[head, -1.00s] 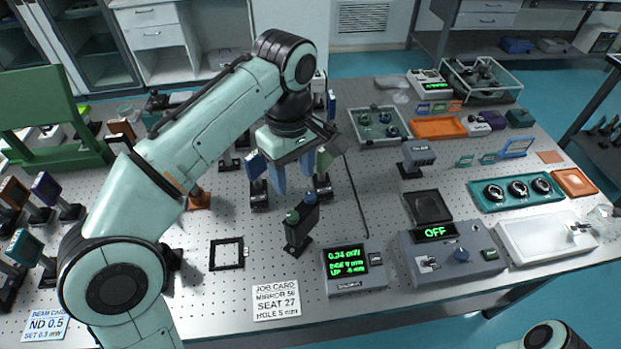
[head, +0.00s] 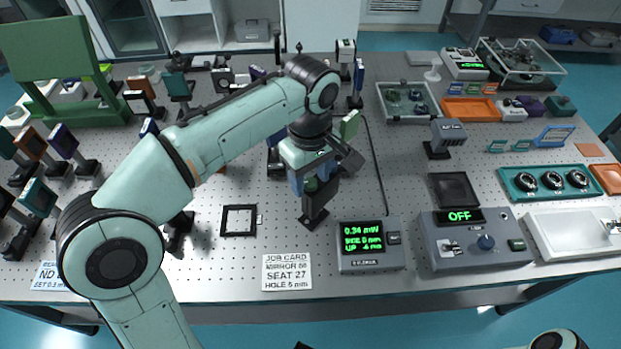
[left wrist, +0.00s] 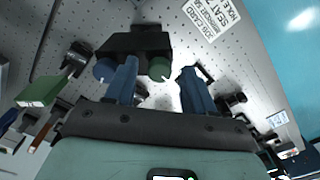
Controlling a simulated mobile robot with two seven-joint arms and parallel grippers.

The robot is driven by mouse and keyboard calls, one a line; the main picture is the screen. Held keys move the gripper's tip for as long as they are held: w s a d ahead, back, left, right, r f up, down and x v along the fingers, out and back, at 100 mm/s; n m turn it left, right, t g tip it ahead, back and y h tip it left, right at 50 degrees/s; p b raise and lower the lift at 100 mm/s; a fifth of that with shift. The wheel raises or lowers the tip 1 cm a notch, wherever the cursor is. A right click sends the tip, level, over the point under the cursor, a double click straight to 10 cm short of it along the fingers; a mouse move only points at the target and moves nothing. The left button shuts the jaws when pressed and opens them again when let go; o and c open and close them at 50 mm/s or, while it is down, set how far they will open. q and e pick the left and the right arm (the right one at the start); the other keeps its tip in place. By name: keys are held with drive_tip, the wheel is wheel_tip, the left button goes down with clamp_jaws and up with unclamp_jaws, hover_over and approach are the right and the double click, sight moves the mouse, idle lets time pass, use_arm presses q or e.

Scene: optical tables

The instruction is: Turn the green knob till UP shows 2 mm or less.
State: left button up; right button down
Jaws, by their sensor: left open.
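The green knob (left wrist: 160,68) sits on a dark mount (left wrist: 135,42), beside a blue knob (left wrist: 104,69). In the head view the mount (head: 315,204) stands upright on the table, its knobs mostly hidden by my gripper. My left gripper (head: 314,182) is open over the mount's top. In the left wrist view its blue fingers (left wrist: 160,74) lie on either side of the green knob, one passing between the two knobs; I cannot tell if they touch it. The readout (head: 363,237) shows 0.34 mW, a SIDE line that looks like 0 mm, and UP about 6 mm, its sign unclear.
A job card (head: 287,271) and a black square frame (head: 239,220) lie left of the readout. A grey control box (head: 475,240) showing OFF stands to its right. A thin dark rod (head: 377,170) lies behind the readout. Several optics mounts stand at the left.

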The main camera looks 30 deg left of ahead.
use_arm(q)
drive_tip(key=shift+f, duration=0.15)
drive_tip(key=shift+c, duration=0.4)
clamp_jaws()
